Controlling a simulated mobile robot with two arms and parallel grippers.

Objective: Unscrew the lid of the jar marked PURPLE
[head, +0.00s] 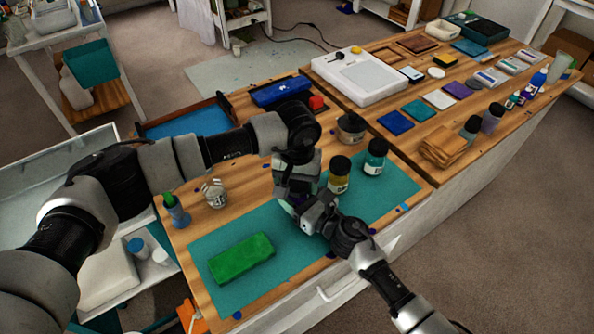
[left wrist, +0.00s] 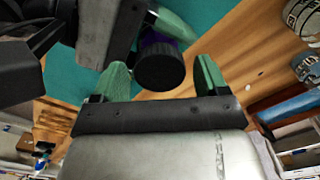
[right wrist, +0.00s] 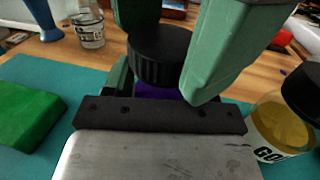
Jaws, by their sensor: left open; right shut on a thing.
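The jar with purple contents (right wrist: 160,93) is mostly hidden behind my grippers in the head view; its marking is out of sight. Its black ribbed lid (right wrist: 160,55) is on it. The lid also shows in the left wrist view (left wrist: 160,66). My right gripper (head: 306,212) is shut on the jar's body below the lid. My left gripper (head: 294,198) comes down from above and is open. In the left wrist view its green fingers (left wrist: 162,80) stand on either side of the lid, with a visible gap.
A yellow jar (head: 339,184) and a teal jar (head: 374,167), both black-lidded, stand close to the right. A green block (head: 240,258) lies on the teal mat (head: 215,240). A glass cup (head: 214,193) stands at the left. The mat between block and grippers is clear.

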